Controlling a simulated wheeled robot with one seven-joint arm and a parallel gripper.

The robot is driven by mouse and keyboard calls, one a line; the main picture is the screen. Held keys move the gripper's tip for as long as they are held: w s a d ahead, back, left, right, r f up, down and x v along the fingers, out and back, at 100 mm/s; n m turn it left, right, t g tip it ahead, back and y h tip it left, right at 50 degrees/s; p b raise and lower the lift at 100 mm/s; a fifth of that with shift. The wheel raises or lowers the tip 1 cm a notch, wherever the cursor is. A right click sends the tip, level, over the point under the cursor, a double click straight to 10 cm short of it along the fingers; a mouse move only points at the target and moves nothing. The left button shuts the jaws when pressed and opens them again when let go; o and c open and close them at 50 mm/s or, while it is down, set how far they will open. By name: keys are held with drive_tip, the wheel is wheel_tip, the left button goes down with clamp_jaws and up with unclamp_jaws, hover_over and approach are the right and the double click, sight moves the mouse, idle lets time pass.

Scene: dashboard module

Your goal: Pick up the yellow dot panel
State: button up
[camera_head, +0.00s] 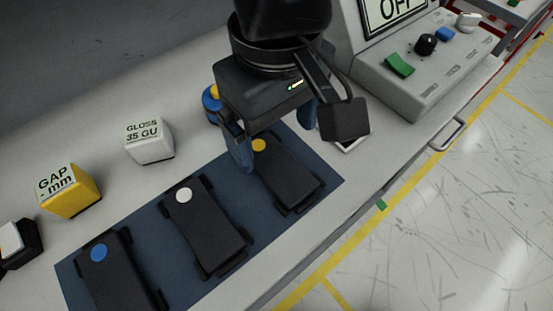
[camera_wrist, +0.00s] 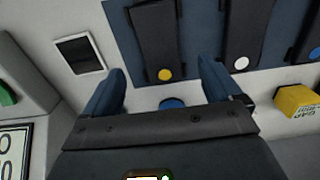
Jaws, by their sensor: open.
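The yellow dot panel (camera_head: 290,177) is a dark, flat panel with a yellow dot at its far end. It lies at the right end of a blue mat (camera_head: 329,184). In the wrist view the panel (camera_wrist: 156,38) runs to the top edge, its dot between the finger tips. My gripper (camera_head: 277,147) is open and empty over the dot end, with one blue finger to each side. The gripper (camera_wrist: 162,68) also shows in the wrist view. I cannot tell its height above the panel. The gripper hides part of the panel's far end in the head view.
A white dot panel (camera_head: 207,228) and a blue dot panel (camera_head: 118,274) lie to the left. Behind the mat stand a blue round item (camera_head: 212,104), a white gloss block (camera_head: 149,140) and a yellow gap block (camera_head: 70,191). A control console (camera_head: 425,75) stands right.

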sight(275, 162)
drive_tip(key=shift+w+a+f, duration=0.1)
drive_tip(key=shift+f, duration=1.5)
drive_tip(key=shift+w+f, duration=0.1)
drive_tip(key=shift+f, duration=1.45)
drive_tip(key=c, duration=1.2)
